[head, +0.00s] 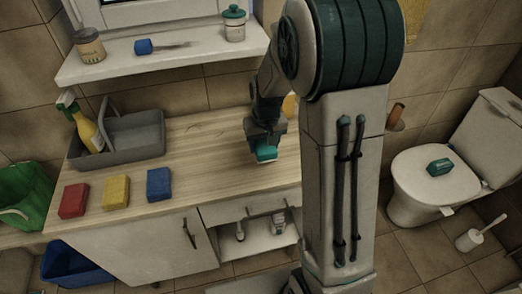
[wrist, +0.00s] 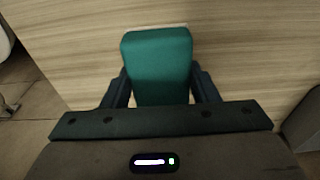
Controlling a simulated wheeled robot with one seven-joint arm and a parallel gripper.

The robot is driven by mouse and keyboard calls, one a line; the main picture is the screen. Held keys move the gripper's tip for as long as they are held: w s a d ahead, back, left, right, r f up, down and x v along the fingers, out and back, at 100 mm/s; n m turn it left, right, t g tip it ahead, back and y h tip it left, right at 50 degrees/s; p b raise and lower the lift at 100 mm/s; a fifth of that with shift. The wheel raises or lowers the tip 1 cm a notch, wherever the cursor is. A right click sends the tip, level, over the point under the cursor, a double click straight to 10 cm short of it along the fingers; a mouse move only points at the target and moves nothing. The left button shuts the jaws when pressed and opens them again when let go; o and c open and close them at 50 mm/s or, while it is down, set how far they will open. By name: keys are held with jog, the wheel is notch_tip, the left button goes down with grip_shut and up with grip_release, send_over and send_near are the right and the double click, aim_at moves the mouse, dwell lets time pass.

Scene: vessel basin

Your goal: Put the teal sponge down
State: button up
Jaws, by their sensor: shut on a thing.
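The teal sponge (wrist: 157,60) is between the two fingers of my gripper (wrist: 160,92) in the wrist view, with the wooden counter behind it. In the head view my gripper (head: 266,146) points down over the right part of the wooden counter (head: 215,150), with the teal sponge (head: 266,154) at its tips. The gripper is shut on the sponge. I cannot tell whether the sponge's underside touches the counter.
Red (head: 73,200), yellow (head: 116,192) and blue (head: 159,184) sponges lie in a row on the counter's left. Behind them is a grey caddy (head: 135,148) with a spray bottle (head: 88,128). A teal block (head: 439,167) lies on the toilet lid. Counter between blue sponge and gripper is clear.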

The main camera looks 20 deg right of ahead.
jog(key=shift+w+a+f, duration=0.4)
jog(key=shift+a, duration=0.05)
jog(key=shift+f+p, duration=0.3)
jog(key=shift+f, duration=1.7)
jog(key=shift+f, duration=0.1)
jog(key=shift+f+b, duration=0.15)
jog(key=shift+b, duration=0.15)
jog(key=o, duration=1)
jog(key=shift+o, duration=0.2)
jog(key=shift+r, duration=0.2)
